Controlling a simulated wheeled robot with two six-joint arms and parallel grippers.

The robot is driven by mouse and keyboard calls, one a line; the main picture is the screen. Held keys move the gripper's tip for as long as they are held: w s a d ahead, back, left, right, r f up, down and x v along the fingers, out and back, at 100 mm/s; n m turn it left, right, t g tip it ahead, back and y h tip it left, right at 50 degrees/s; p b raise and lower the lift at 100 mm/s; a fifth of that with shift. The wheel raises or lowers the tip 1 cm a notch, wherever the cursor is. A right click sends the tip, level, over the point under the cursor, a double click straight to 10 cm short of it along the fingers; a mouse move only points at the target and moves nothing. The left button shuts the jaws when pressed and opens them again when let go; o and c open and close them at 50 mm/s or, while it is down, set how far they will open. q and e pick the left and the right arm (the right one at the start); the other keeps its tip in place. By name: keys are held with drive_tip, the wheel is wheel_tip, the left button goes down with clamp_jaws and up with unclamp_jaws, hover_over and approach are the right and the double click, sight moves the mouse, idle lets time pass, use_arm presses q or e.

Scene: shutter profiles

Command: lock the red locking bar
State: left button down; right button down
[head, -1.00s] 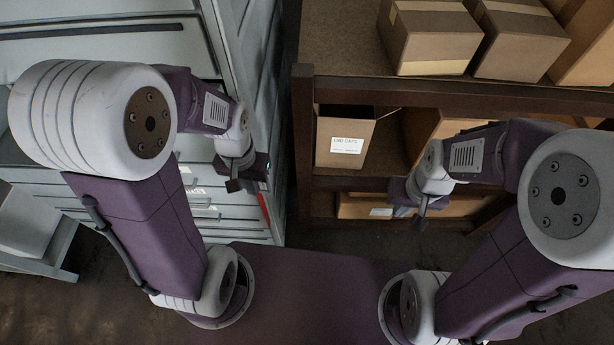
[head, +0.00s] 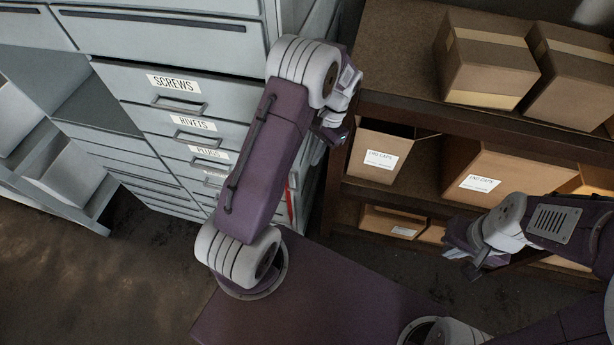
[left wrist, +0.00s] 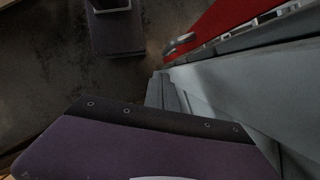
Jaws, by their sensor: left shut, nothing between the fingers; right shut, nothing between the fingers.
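The red locking bar (head: 289,205) shows as a thin upright red strip at the right front edge of the grey drawer cabinet (head: 185,75), partly hidden by my left arm. In the left wrist view the red bar (left wrist: 212,24) runs along the cabinet edge at the upper right, with a small metal piece (left wrist: 180,42) at its near end. Whether the bar is locked cannot be told. My left gripper (head: 340,135) is shut and empty, beside the cabinet's right side and apart from the bar. My right gripper (head: 472,264) is shut and empty in front of the wooden shelf.
Cabinet drawers labelled screws, rivets and plugs (head: 208,153) have metal handles and look closed. A brown shelf (head: 400,95) with cardboard boxes (head: 487,65) stands to the right, across a narrow gap. Grey bins (head: 58,175) stand at left. Floor at lower left is clear.

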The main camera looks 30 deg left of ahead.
use_arm(q)
drive_tip(key=shift+w+a+f, duration=0.15)
drive_tip(key=shift+a+f, duration=0.05)
drive_tip(key=shift+a, duration=0.15)
drive_tip(key=p+x, duration=0.2)
drive_tip(key=x, duration=0.8)
